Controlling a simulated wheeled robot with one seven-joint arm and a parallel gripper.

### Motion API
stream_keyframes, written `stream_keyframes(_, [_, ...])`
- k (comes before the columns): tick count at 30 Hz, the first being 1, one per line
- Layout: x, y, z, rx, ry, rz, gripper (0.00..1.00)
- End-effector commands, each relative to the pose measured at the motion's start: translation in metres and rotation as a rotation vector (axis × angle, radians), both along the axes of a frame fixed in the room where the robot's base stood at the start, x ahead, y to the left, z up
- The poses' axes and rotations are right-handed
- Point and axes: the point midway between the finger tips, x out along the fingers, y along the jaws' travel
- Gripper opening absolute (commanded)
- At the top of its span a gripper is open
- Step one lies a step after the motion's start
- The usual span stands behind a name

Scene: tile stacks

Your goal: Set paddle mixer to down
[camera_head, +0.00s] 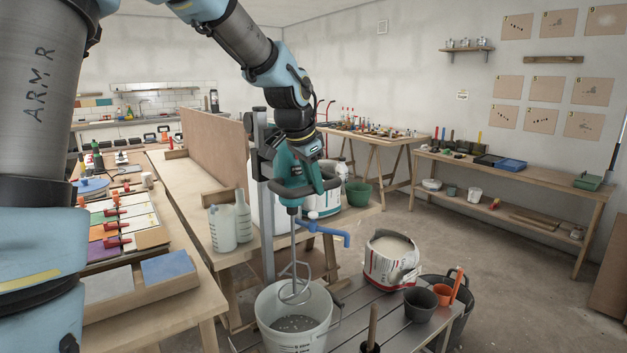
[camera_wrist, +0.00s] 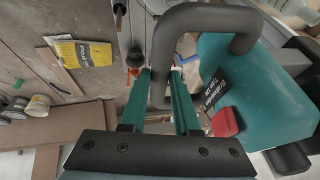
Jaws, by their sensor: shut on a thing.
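The paddle mixer (camera_head: 286,168) is a teal power tool with a black loop handle, mounted high on a grey upright column (camera_head: 265,225). Its shaft hangs down to a wire paddle (camera_head: 294,282) at about the rim of a white bucket (camera_head: 275,333). A grey mix shows in the bucket, below the paddle. My gripper (camera_wrist: 161,75) is shut on the mixer's black handle (camera_wrist: 162,50), with a teal finger on each side of the bar. The teal motor body with a red button (camera_wrist: 225,122) shows to the right in the wrist view. In the head view my wrist partly hides the mixer's top.
A blue tap-like lever (camera_head: 328,234) sticks out right of the shaft. A workbench (camera_head: 205,205) with jugs is behind left.

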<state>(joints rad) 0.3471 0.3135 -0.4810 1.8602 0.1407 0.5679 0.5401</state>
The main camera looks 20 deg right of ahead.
Motion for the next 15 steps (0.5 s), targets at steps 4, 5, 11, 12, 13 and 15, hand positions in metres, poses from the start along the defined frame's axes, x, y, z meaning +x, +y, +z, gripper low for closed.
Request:
stream_keyframes(4, [-0.002,0.001,-0.046,0.006,0.009,-0.002,0.0])
stream_keyframes(5, [-0.002,0.001,-0.055,0.006,0.009,-0.002,0.0])
stream_keyframes(11, [-0.003,0.001,-0.119,0.007,0.011,-0.001,0.0])
stream_keyframes(12, [-0.002,0.001,-0.131,0.006,0.01,0.0,0.0])
stream_keyframes(13, [-0.002,0.001,-0.14,0.006,0.01,0.0,0.0])
stream_keyframes(15, [-0.002,0.001,-0.159,0.007,0.01,-0.001,0.0])
